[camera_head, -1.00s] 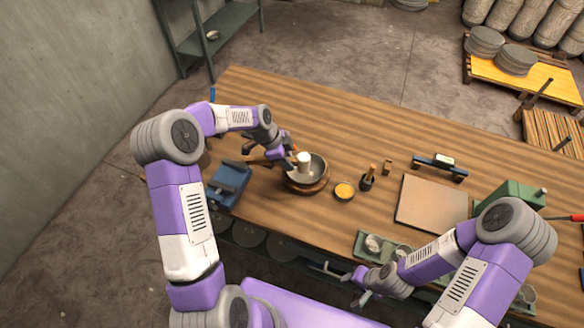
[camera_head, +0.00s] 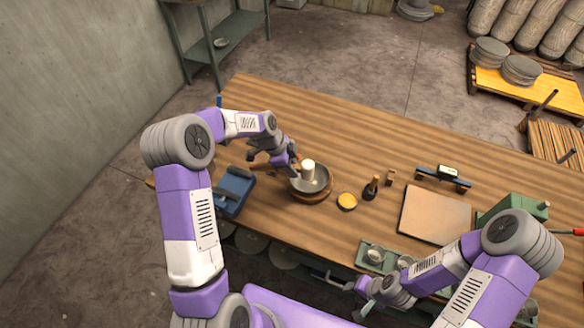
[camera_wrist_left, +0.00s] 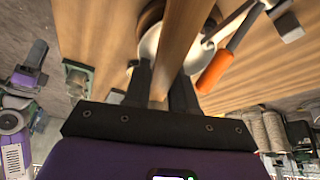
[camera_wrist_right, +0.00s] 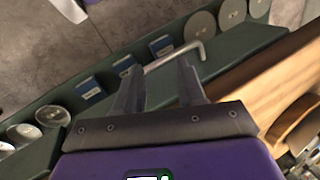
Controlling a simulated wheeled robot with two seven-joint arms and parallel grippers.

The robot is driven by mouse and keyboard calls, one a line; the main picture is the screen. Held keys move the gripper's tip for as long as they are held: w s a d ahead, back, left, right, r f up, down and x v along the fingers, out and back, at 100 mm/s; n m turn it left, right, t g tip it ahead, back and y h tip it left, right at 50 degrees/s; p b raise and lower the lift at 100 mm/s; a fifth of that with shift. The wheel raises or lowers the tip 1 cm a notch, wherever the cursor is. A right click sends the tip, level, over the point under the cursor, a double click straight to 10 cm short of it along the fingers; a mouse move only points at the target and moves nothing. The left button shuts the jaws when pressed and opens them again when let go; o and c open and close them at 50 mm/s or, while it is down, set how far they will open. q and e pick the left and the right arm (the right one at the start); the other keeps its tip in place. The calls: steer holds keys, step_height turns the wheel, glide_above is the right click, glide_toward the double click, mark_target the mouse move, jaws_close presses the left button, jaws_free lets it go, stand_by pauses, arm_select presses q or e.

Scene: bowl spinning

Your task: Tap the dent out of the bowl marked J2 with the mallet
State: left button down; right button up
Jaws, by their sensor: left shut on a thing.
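Any J2 mark or dent is too small to make out. My left gripper (camera_head: 294,168) is at the bowl's left side, shut on the mallet. The mallet's pale cylindrical head (camera_head: 308,167) is over the bowl's inside; contact cannot be told. In the left wrist view the mallet's wooden handle (camera_wrist_left: 184,45) runs between the fingers, with part of the bowl (camera_wrist_left: 147,45) behind it. My right gripper (camera_head: 362,303) is open and empty by the bench's front edge.
A dish with yellow contents (camera_head: 347,201) and a dark pot with a wooden-handled tool (camera_head: 371,188) stand right of the bowl. A blue device (camera_head: 233,188) is to the left. A flat board (camera_head: 435,213) and green tray (camera_head: 378,256) lie right. The back bench is clear.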

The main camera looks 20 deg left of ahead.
arm_select(q)
step_height(320, 180, down, 7)
steer(key=b, duration=0.6)
steer(key=shift+r, duration=0.15)
steer(key=shift+r+p, duration=0.3)
steer(key=shift+r, duration=0.05)
steer(key=shift+r+p, duration=1.3)
steer(key=shift+r, duration=1.25)
